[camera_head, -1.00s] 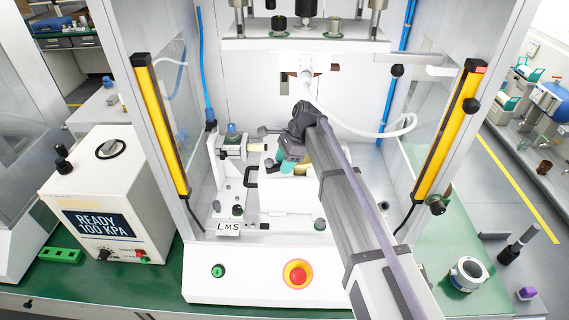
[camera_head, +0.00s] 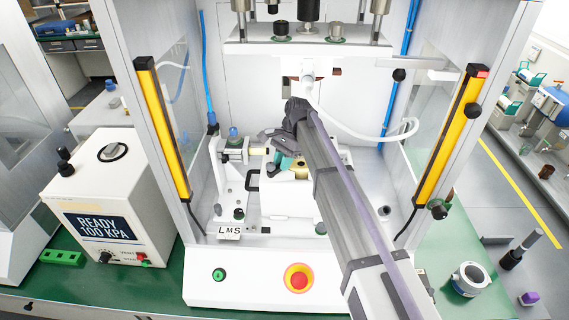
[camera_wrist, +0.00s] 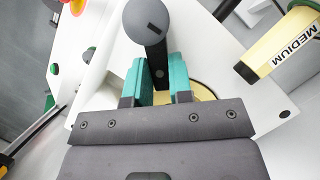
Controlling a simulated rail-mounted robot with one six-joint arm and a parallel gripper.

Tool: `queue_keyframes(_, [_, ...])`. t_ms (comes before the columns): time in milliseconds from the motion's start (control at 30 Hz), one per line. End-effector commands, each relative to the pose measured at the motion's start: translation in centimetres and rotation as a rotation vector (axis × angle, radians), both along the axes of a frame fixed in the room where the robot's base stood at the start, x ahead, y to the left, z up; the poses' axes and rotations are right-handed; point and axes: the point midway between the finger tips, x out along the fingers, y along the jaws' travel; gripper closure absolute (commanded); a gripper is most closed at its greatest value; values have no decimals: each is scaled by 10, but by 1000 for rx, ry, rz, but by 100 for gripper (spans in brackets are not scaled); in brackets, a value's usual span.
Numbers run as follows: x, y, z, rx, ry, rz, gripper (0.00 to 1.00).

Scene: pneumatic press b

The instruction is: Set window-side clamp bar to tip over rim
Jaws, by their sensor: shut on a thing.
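In the wrist view my gripper (camera_wrist: 160,82) has its two teal fingers shut on a dark clamp bar (camera_wrist: 156,60) with a round grey knob at one end. A gold round rim (camera_wrist: 205,92) shows partly behind the fingers; the gripper body hides the rest. In the head view my gripper (camera_head: 284,160) is over the white fixture block (camera_head: 287,198) inside the press, beside the gold part (camera_head: 298,169). Where the bar's tip lies against the rim is hidden.
A yellow part marked MEDIUM (camera_wrist: 284,44) lies close by in the wrist view. Yellow light-curtain posts (camera_head: 162,128) (camera_head: 451,135) flank the press opening. The upper press plate (camera_head: 305,48) hangs above. A red stop button (camera_head: 298,278) is at the front.

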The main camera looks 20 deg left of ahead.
Motion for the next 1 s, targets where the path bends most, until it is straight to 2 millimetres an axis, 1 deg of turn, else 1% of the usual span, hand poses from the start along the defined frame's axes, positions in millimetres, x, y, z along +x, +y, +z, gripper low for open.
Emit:
queue_keyframes(167, [0,0,0,1,-1,-3,100])
queue_keyframes(200, [0,0,0,1,-1,-3,77])
queue_keyframes(433, [0,0,0,0,0,-4,55])
queue_keyframes(667, [0,0,1,0,0,-4,54])
queue_keyframes(767, [1,-1,6,0,0,-4,54])
queue_keyframes(867, [5,-3,20,0,0,-5,54])
queue_keyframes(967, [12,-7,44,1,-1,-5,54])
queue_keyframes(1000, [16,-8,56,0,0,-4,54])
